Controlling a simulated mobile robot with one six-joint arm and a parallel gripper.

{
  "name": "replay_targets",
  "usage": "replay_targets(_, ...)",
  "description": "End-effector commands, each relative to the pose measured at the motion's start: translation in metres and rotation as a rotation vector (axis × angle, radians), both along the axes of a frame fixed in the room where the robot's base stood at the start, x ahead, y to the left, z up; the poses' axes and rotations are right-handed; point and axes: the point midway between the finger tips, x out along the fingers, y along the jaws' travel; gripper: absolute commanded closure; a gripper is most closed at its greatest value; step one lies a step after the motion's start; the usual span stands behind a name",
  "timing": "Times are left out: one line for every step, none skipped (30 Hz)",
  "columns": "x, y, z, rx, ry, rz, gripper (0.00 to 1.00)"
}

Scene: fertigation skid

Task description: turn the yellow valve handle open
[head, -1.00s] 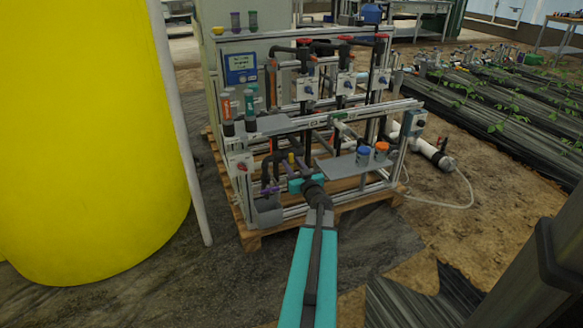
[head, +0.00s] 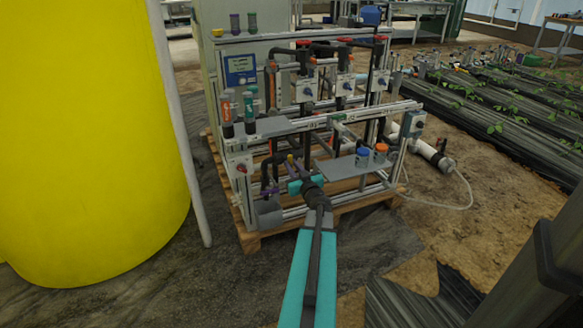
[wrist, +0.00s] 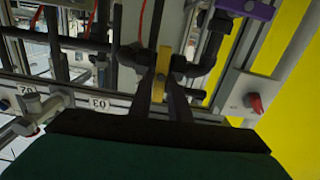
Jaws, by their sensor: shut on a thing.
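The yellow valve handle (wrist: 159,88) shows in the wrist view as a narrow yellow bar between the two dark fingers of my gripper (wrist: 163,78). The fingers are shut on it, one on each side. In the head view the handle (head: 290,159) is a small yellow spot on the low pipework at the front of the skid. My gripper (head: 294,180) reaches it there from the front, and my wrist hides part of the valve. The valve body is mostly hidden in both views.
A box with a red knob (wrist: 254,103) is at right in the wrist view. A grey shelf (head: 345,172) with blue and orange-capped containers stands right of my gripper. A large yellow tank (head: 85,140) fills the left.

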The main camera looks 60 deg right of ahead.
Motion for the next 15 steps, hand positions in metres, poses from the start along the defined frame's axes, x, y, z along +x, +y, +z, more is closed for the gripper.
replay_targets(0.0038, 0.0008, 0.0022, -0.015, 0.008, 0.007, 1.00)
replay_targets(0.0040, 0.0009, 0.0023, -0.024, 0.014, 0.007, 1.00)
replay_targets(0.0042, 0.0009, 0.0025, -0.039, 0.025, 0.007, 1.00)
replay_targets(0.0044, 0.0010, 0.0026, -0.049, 0.033, 0.007, 1.00)
replay_targets(0.0045, 0.0011, 0.0027, -0.063, 0.042, 0.007, 1.00)
replay_targets(0.0047, 0.0012, 0.0028, -0.080, 0.055, 0.006, 1.00)
replay_targets(0.0048, 0.0013, 0.0028, -0.094, 0.065, 0.006, 1.00)
replay_targets(0.0050, 0.0015, 0.0028, -0.109, 0.076, 0.006, 1.00)
replay_targets(0.0052, 0.0017, 0.0028, -0.130, 0.091, 0.006, 1.00)
replay_targets(0.0053, 0.0018, 0.0027, -0.146, 0.103, 0.006, 1.00)
replay_targets(0.0055, 0.0021, 0.0026, -0.163, 0.116, 0.007, 1.00)
replay_targets(0.0057, 0.0023, 0.0024, -0.187, 0.134, 0.007, 1.00)
replay_targets(0.0058, 0.0025, 0.0022, -0.206, 0.147, 0.007, 1.00)
replay_targets(0.0060, 0.0028, 0.0021, -0.225, 0.162, 0.007, 1.00)
replay_targets(0.0062, 0.0030, 0.0019, -0.250, 0.180, 0.007, 1.00)
